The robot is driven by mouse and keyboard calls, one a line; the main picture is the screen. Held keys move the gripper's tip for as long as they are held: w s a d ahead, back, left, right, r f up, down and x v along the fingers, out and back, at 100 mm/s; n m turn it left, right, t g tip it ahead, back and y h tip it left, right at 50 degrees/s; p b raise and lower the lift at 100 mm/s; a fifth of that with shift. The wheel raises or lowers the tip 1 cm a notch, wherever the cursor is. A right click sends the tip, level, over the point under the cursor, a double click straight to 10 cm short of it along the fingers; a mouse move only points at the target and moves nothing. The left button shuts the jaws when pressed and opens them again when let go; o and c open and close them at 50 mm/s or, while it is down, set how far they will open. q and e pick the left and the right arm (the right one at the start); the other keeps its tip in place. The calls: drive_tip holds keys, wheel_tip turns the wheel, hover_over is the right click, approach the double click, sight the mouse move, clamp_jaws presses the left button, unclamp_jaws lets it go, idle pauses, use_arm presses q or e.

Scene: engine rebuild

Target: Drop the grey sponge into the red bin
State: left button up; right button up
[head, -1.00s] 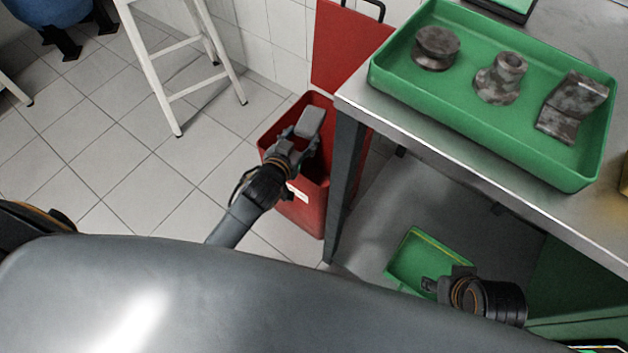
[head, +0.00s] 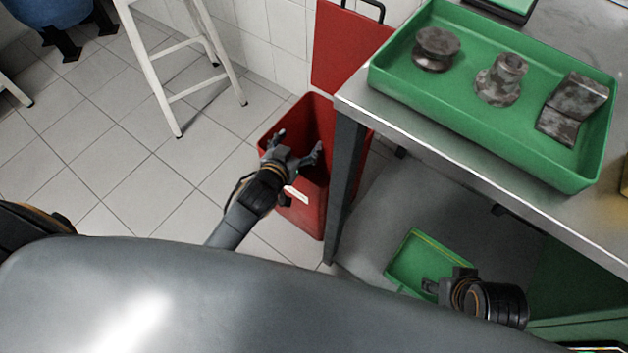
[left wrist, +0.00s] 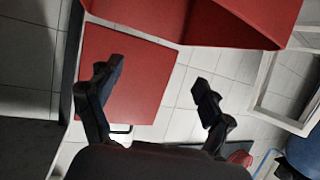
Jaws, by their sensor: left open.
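The red bin (head: 312,215) stands on the floor left of the workbench, with its red lid (head: 345,45) raised behind it. My left gripper (head: 299,143) is over the bin's opening, with its fingers spread and nothing between them. The left wrist view shows the open fingers (left wrist: 157,78) empty too, with the red bin (left wrist: 225,22) at the top. The grey sponge is not visible in either view now; much of the bin's inside is hidden. My right gripper (head: 430,286) is low at the right, by a small green tray; its jaw opening is unclear.
The steel workbench (head: 455,135) stands at the right, its leg (head: 345,185) close beside the bin. A green tray (head: 470,130) on it holds three worn metal parts. A white stool (head: 178,92) stands on the left; the tiled floor between is clear.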

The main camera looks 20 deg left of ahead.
use_arm(q)
drive_tip(key=d+v, duration=0.1)
drive_tip(key=v, duration=0.9)
drive_tip(key=shift+s+a, duration=0.2)
drive_tip(key=shift+a, duration=0.3)
